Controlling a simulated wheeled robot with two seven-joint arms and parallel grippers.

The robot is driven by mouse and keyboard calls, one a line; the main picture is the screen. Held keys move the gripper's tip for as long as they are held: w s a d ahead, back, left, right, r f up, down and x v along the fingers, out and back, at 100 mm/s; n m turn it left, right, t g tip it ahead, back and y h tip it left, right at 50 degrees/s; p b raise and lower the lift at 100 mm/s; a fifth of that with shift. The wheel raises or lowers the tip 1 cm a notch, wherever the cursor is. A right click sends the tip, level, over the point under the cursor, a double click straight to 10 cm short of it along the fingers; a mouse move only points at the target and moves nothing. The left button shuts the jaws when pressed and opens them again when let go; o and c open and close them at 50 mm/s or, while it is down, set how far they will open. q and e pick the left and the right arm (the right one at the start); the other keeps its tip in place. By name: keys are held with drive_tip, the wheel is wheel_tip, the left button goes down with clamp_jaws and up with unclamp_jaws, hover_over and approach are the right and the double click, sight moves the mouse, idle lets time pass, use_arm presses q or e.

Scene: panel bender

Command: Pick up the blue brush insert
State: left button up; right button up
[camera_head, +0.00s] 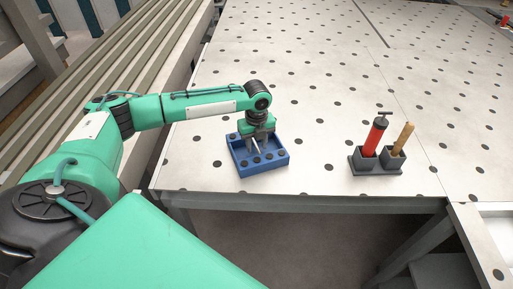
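The blue brush insert (264,168) is a blue open-topped box with dark round spots inside. My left gripper (258,146) points down over the back part of the insert. Its two grey fingers look apart, with their tips at or just above the inside of the box. I cannot tell whether they touch it. The gripper hides part of the insert's back wall. My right gripper is not in view.
A dark grey holder (376,163) to the right carries a red tool (374,137) with a dark T-shaped top and a wooden-handled tool (403,138). The pale table (320,90) is clear behind and between them. Long slatted rails (120,55) run along the left.

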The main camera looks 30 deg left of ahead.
use_arm(q)
clamp_jaws()
drive_tip(key=shift+r, duration=0.1)
